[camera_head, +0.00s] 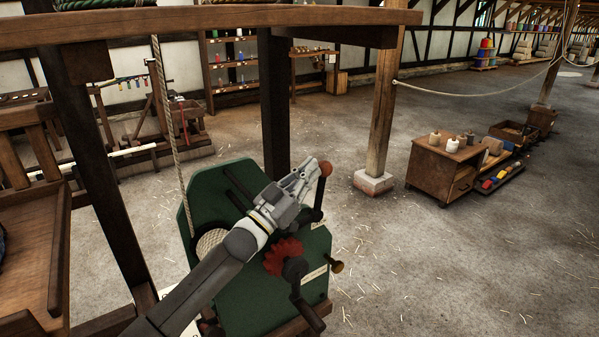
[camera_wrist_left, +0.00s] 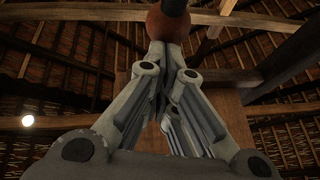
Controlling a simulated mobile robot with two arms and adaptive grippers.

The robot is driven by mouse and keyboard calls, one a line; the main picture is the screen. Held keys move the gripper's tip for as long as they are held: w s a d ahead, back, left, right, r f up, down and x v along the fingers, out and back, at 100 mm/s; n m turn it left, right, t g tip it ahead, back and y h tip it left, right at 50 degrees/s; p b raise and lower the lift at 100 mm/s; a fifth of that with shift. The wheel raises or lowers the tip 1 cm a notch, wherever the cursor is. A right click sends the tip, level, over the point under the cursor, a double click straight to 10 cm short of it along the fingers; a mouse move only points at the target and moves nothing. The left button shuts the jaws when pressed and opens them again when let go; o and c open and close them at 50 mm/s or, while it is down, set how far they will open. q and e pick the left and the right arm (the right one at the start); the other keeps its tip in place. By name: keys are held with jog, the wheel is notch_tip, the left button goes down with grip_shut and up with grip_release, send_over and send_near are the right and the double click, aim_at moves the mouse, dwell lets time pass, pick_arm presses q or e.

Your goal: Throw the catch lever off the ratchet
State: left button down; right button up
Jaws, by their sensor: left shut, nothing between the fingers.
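The catch lever shows as a dark rod with a red-brown ball knob (camera_head: 325,168) on the green winch housing (camera_head: 245,300). The red toothed ratchet wheel (camera_head: 284,257) sits below it on the housing's side. My left gripper (camera_head: 312,170) is shut and empty, its fingertips right at the knob. In the left wrist view the knob (camera_wrist_left: 170,22) lies just beyond the closed fingertips (camera_wrist_left: 158,50); I cannot tell if they touch. My arm hides part of the housing and the rope drum (camera_head: 210,243). My right gripper is not in view.
A rope (camera_head: 165,120) runs down to the winch from the wooden beam (camera_head: 200,22) above. A dark post (camera_head: 276,105) stands close behind the gripper. A crank (camera_head: 303,290) juts out below the ratchet. A wooden cart (camera_head: 440,165) stands at right, with open floor between.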

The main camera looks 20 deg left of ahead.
pick_arm(q)
jog(key=shift+g, duration=0.7)
jog(key=w+d+p, duration=0.1)
jog(key=w+d, duration=0.1)
jog(key=w, duration=0.1)
jog(key=shift+w+d+r+p, duration=0.2)
jog(key=shift+d+p, duration=0.2)
jog(key=shift+w+d+f+b, duration=0.2)
jog(key=shift+w+d+b, duration=0.15)
jog(key=shift+w, duration=0.15)
jog(key=shift+w+d+f+b, duration=0.15)
jog(key=shift+w+d+b, duration=0.1)
jog(key=shift+w+d, duration=0.15)
jog(key=shift+w+d+f+b, duration=0.2)
jog(key=shift+w+d+b, duration=0.15)
jog(key=shift+w+d, duration=0.35)
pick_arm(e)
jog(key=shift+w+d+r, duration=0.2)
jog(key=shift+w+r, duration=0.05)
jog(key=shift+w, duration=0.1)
pick_arm(q)
jog(key=shift+w+a, duration=0.1)
jog(key=shift+w, duration=0.05)
send_near(324, 166)
jog(key=shift+w+d+f, duration=0.75)
jog(key=shift+w+d, duration=0.1)
jog(key=shift+d, duration=0.1)
